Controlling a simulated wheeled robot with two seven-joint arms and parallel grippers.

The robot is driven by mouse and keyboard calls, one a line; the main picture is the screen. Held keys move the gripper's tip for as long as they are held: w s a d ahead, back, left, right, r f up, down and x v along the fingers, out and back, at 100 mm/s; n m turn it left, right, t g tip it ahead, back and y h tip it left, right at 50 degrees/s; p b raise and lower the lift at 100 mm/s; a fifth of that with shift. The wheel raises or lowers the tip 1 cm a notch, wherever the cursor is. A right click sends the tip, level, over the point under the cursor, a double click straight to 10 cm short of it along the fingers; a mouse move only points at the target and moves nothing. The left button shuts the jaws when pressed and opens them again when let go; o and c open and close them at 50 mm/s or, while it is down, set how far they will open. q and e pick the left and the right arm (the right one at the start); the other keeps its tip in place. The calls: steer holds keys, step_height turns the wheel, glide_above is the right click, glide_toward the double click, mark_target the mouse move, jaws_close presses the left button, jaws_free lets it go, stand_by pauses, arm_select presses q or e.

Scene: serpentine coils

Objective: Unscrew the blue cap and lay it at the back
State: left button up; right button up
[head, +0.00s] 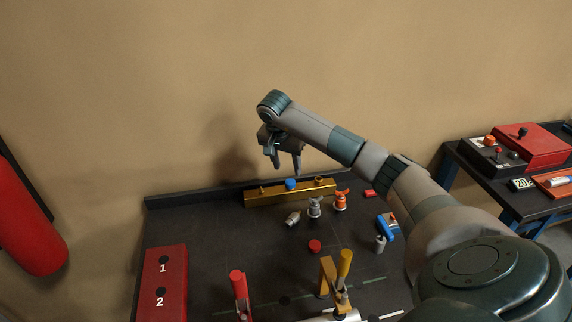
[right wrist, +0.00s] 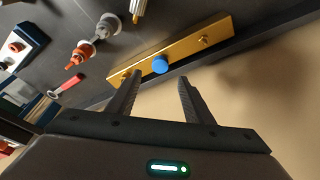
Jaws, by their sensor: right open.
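The blue cap (head: 290,184) sits on a gold manifold bar (head: 262,195) at the back of the dark table. The cap also shows in the right wrist view (right wrist: 160,65), on the gold bar (right wrist: 188,50), beyond and between my fingertips. My right gripper (head: 286,167) is above the bar near the cap, pointing down. It is open and empty, and its two fingers (right wrist: 158,88) are apart from the cap. My left gripper is not in view.
Grey and orange fittings (head: 340,201) stand in front of the bar. A red cap (head: 314,246) lies mid-table. A red block marked 1 and 2 (head: 165,285) is at left. Red and yellow clamp handles (head: 344,262) rise at the front. A raised edge (head: 190,197) runs along the back.

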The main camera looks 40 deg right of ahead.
mark_target(290, 182)
steer(key=b+x, duration=0.5)
steer(key=x, duration=0.3)
steer(key=c, duration=1.2)
